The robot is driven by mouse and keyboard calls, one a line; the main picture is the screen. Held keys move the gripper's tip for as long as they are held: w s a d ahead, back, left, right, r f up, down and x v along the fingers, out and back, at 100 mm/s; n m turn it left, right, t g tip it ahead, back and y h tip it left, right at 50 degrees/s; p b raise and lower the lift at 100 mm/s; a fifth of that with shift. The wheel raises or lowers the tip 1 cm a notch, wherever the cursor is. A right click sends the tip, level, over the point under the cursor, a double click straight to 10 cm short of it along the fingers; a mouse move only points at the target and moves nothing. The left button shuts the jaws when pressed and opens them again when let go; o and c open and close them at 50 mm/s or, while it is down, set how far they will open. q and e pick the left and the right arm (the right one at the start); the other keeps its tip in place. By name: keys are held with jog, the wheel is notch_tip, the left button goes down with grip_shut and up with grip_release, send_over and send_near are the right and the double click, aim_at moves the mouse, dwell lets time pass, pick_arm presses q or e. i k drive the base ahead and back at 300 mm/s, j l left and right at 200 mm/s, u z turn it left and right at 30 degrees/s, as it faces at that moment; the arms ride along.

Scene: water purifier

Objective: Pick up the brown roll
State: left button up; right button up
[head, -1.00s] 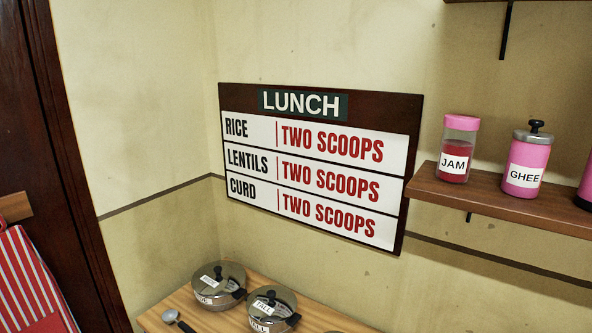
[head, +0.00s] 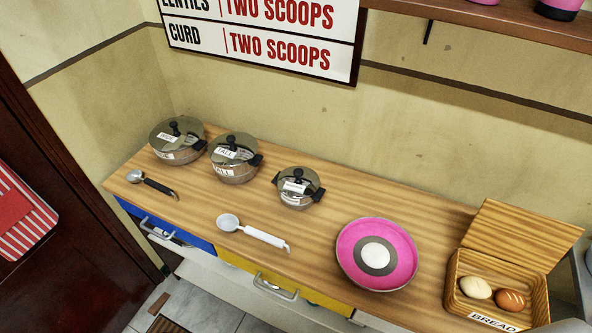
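The brown roll (head: 510,300) lies in a wooden box labelled BREAD (head: 454,289) at the right end of the wooden counter. It has pale score marks on top. A paler, cream-coloured roll (head: 475,287) lies just to its left in the same box. The box's lid (head: 522,236) is open, tilted up at the back. Neither of my grippers shows in the head view.
A pink plate (head: 350,254) with a grey and white centre sits left of the box. Lidded pots (head: 177,141), (head: 235,158), (head: 298,187) stand along the back. A white-handled ladle (head: 252,233) and a dark-handled spoon (head: 152,184) lie in front. A shelf (head: 480,20) hangs above.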

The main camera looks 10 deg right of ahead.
aim_at(509, 301)
jog(key=z, duration=2.05)
